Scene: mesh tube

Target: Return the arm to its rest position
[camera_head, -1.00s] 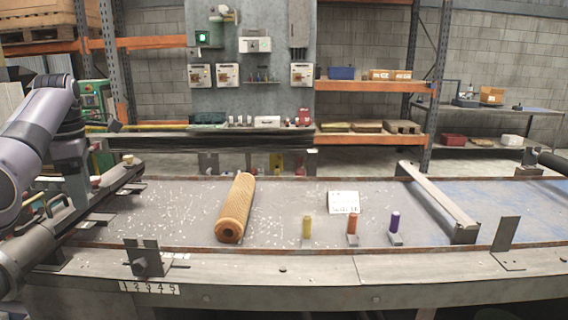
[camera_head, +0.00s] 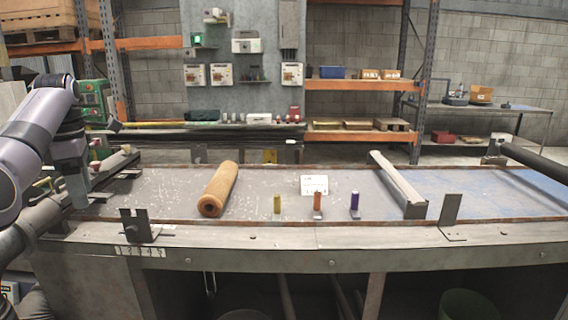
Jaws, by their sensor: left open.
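The mesh tube (camera_head: 220,188), an orange-brown roll with a hollow near end, lies on the grey work surface (camera_head: 150,190), left of the middle. My left arm comes in from the left edge, bends at a pale grey elbow and points down. My left gripper (camera_head: 77,188) hangs at its lower end by the left end of the table, open and apart from the tube. Its fingertips are dark and hard to make out. My right gripper is not in view.
Yellow (camera_head: 277,204), orange (camera_head: 317,202) and purple (camera_head: 354,202) pegs stand right of the tube. A white label card (camera_head: 314,185) is behind them. A metal crossbar (camera_head: 398,184) spans the table farther right. An upright bracket (camera_head: 137,225) stands at the front edge.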

